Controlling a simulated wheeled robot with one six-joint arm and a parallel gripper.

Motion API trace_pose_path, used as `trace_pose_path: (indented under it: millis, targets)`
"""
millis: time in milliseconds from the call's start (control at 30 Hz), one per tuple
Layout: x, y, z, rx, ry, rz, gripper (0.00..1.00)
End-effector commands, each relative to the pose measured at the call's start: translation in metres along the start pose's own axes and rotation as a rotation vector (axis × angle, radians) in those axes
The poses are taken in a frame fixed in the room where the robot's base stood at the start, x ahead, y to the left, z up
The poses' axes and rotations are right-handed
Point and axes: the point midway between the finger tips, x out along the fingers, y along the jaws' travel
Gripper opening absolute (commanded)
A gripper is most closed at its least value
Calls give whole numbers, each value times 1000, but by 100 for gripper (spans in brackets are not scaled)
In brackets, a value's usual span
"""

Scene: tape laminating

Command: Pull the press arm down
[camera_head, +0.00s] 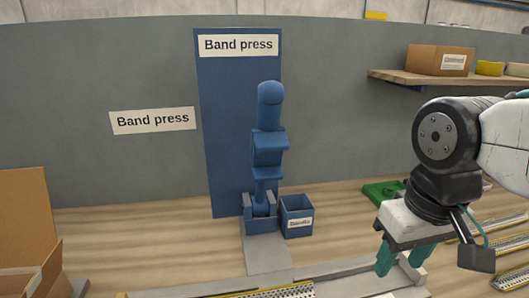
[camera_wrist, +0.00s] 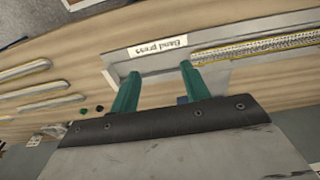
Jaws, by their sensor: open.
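The blue press arm (camera_head: 270,125) stands upright on its base (camera_head: 262,222) in front of a blue panel (camera_head: 226,130) labelled "Band press". The arm has a rounded top end. My gripper (camera_head: 400,268) is at the right of the head view, pointing down over the table, well apart from the press arm and lower than its top. Its two green fingers are open with nothing between them. The fingers also show in the wrist view (camera_wrist: 158,85), above the table. I cannot make out the press arm in the wrist view.
A small blue bin (camera_head: 297,218) stands right of the press base. A cardboard box (camera_head: 30,230) is at the left. A green object (camera_head: 383,191) lies near my arm. A grey rail with yellow-edged strips (camera_head: 275,291) runs along the front. A shelf (camera_head: 440,80) hangs at upper right.

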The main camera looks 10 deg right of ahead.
Motion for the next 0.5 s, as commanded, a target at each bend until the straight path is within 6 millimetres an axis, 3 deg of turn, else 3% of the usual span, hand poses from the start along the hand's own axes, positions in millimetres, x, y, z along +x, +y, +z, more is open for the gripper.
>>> trace_pose_path:
  millis: [33,133,167,267,500]
  targets:
    - [-2,0,-2,0,0,0,31]
    - [-14,-2,-12,4,3,-1,4]
    - [-21,-2,-18,5,5,-2,0]
    - [-52,-7,-47,18,11,-4,0]
    - [-152,-31,-139,64,26,-15,0]
